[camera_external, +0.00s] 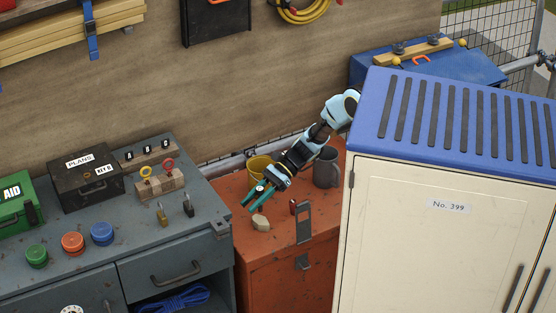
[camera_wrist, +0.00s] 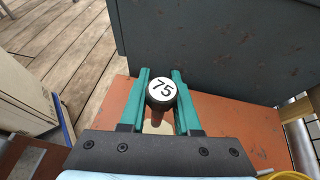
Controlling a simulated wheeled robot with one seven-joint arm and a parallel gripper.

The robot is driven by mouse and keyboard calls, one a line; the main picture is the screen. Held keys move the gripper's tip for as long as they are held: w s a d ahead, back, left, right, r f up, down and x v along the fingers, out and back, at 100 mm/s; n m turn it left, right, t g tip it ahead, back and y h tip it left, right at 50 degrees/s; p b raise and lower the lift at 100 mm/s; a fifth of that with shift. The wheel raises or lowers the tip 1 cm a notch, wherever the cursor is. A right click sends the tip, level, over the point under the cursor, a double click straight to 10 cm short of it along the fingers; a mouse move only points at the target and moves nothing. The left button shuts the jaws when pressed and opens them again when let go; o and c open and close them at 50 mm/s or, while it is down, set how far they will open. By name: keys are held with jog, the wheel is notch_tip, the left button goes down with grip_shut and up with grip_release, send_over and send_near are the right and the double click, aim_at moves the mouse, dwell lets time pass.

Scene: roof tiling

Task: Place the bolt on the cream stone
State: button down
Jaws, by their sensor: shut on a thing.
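My gripper (camera_external: 257,195) has teal fingers and reaches down over the orange cabinet top. In the wrist view, my gripper (camera_wrist: 161,82) is shut on the bolt (camera_wrist: 162,90), whose round head has a white face marked 75. The bolt's shank is mostly hidden behind its head. The cream stone (camera_external: 261,222) lies on the orange cabinet, just below the fingertips in the external view, with a gap between. A pale patch below the bolt head in the wrist view may be the stone; I cannot tell for sure.
The orange cabinet top (camera_external: 246,232) also holds a yellow cup (camera_external: 259,168), a grey mug (camera_external: 326,170), a small red item (camera_external: 293,206) and a grey hasp plate (camera_external: 303,223). The grey workbench (camera_external: 205,215) stands left, higher. A tall cream locker (camera_external: 440,245) stands right.

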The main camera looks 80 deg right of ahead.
jog(key=shift+f, duration=1.65)
jog(key=shift+f, duration=0.15)
jog(key=c, duration=0.6)
grip_release()
jog(key=shift+s+d+r, duration=0.15)
jog(key=shift+d+r, duration=0.1)
jog(key=shift+r, duration=0.05)
jog(key=v, duration=1.1)
jog(key=shift+s+d+r, duration=0.1)
